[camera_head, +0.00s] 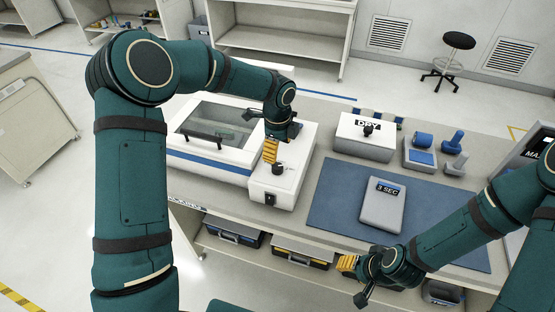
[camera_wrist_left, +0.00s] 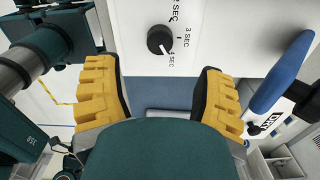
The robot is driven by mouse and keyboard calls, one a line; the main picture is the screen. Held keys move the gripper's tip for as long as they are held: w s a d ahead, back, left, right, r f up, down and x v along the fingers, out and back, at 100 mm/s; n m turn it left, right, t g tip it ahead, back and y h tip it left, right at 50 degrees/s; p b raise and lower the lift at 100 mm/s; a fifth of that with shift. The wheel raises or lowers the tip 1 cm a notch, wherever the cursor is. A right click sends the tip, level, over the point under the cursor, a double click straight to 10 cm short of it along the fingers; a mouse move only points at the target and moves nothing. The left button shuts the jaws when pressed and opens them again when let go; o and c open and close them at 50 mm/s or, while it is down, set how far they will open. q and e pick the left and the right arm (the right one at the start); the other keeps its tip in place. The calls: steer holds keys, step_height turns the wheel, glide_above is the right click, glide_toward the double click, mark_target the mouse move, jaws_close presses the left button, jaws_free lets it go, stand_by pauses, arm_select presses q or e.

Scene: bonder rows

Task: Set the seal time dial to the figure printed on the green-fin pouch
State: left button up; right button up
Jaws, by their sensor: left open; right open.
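The seal time dial, a black knob (camera_head: 279,168), is on the white sealer (camera_head: 290,190). In the left wrist view the dial (camera_wrist_left: 160,40) has marks 2 SEC, 3 SEC and 4 SEC around it, and its white line appears to point toward 4 SEC. My left gripper (camera_head: 270,150) is open just above the dial, its yellow fingers (camera_wrist_left: 158,95) apart and not touching it. A grey pouch (camera_head: 383,212) with a black 3 SEC label lies on the blue mat; I cannot make out a green fin. My right gripper (camera_head: 350,270) is open and empty near the bench's front edge.
A white box labelled DRY (camera_head: 360,148) with a black knob stands behind the mat (camera_head: 335,205). Blue and grey stamp-like items (camera_head: 420,158) stand to its right. The sealer's glazed lid (camera_head: 215,125) is left of the dial. Bins (camera_head: 300,252) sit under the bench.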

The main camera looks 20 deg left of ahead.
arm_select(q)
step_height(320, 180, up, 4)
steer(key=shift+f, duration=0.15)
stand_by(0.6)
